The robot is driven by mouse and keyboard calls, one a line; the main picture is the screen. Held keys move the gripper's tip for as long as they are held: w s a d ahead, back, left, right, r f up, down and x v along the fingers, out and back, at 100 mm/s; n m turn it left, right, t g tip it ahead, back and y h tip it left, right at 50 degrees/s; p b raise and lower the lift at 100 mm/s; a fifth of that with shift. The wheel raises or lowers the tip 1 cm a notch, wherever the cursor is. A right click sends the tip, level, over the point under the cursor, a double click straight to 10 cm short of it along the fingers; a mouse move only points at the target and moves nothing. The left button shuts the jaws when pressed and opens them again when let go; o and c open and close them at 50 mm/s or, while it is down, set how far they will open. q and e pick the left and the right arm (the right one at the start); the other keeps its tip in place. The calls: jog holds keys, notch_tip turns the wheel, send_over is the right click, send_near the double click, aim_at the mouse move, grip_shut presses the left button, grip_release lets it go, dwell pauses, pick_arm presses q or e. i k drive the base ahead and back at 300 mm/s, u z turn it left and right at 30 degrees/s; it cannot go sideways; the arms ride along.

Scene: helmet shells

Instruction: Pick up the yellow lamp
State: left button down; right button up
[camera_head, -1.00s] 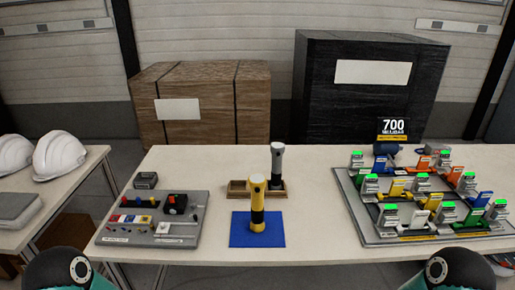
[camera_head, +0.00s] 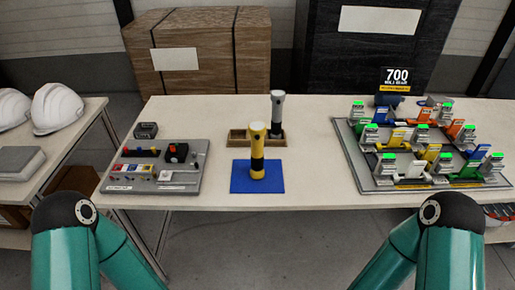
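The yellow lamp (camera_head: 257,151) stands upright on a blue mat (camera_head: 240,184) near the front middle of the table. It has a black band around its middle and a pale top. A grey lamp (camera_head: 277,112) with a dark lower part stands upright behind it, at a wooden tray (camera_head: 238,138). My two teal arms come in at the lower left and lower right, well apart from the lamp. Neither gripper is in the picture.
A grey panel (camera_head: 195,152) with switches lies at the table's left. A large board (camera_head: 350,150) with several coloured clips lies at the right. White helmets (camera_head: 56,107) rest on the left side table. The table (camera_head: 307,190) is bare right of the mat.

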aim_at(256, 172)
jog(key=u, duration=1)
jog(key=i, duration=0.15)
jog(key=z, duration=2.65)
jog(key=k, duration=0.65)
jog(key=u, duration=0.5)
jog(key=i, duration=1)
jog(key=u, duration=0.1)
